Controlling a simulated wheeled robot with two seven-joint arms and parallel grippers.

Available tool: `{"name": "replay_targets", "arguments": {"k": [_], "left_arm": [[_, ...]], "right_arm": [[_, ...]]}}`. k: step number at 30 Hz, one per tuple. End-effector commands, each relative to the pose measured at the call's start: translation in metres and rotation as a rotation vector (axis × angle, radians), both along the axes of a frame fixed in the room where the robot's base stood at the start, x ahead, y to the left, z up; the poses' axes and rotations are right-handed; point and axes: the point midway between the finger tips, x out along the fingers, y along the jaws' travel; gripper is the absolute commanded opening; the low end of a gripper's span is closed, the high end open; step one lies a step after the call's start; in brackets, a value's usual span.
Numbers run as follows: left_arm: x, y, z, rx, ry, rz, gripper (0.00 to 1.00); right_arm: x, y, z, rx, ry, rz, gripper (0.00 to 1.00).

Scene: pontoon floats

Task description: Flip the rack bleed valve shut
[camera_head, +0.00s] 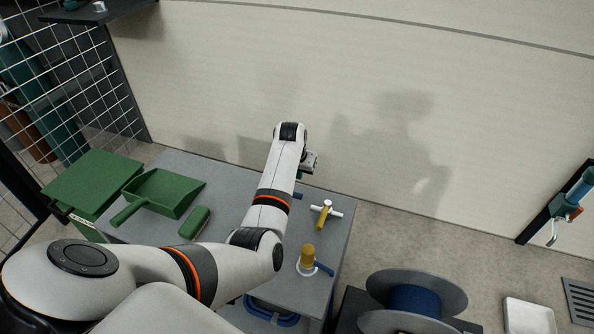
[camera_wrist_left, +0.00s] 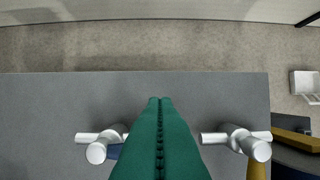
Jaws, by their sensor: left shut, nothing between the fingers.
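Small valves sit on the grey table (camera_head: 335,240); I cannot tell which is the rack bleed valve. One is a white valve with a yellow lever (camera_head: 325,211); in the left wrist view a white valve with a yellow lever (camera_wrist_left: 240,143) is right of the fingers. Another white valve (camera_wrist_left: 97,148) with a blue lever (camera_wrist_left: 115,152) is left of them, its lever partly hidden by the green fingers. A yellow-topped fitting with a blue lever (camera_head: 307,258) stands nearer. My left gripper (camera_wrist_left: 160,101) is shut and empty between the two valves, above the table. My right gripper is out of view.
A green dustpan (camera_head: 168,192) and a green brush (camera_head: 195,222) lie on the table's left. A green bin (camera_head: 92,184) stands beside it. A cable reel (camera_head: 415,295) and a white tray (camera_head: 529,315) are at the lower right. A wall rises behind.

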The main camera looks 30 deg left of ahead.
Motion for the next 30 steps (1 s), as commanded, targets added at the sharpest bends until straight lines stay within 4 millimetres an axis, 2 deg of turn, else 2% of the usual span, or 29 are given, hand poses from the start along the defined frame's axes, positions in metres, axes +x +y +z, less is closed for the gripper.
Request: {"name": "replay_targets", "arguments": {"k": [3,10,12,21,30], "left_arm": [[0.006,0.002,-0.022,-0.001,0.002,0.001,0.00],[0.015,0.004,-0.050,0.001,0.001,0.000,0.00],[0.007,0.002,-0.043,0.001,-0.002,0.001,0.00],[-0.018,-0.005,-0.039,0.000,-0.002,0.000,0.00],[-0.024,-0.006,-0.039,0.001,-0.001,0.001,0.00]], "right_arm": [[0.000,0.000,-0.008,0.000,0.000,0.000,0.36],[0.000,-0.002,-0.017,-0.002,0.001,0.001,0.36],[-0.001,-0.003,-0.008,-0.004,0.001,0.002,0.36],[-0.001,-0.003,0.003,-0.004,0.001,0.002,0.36],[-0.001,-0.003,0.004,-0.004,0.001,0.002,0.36]]}}
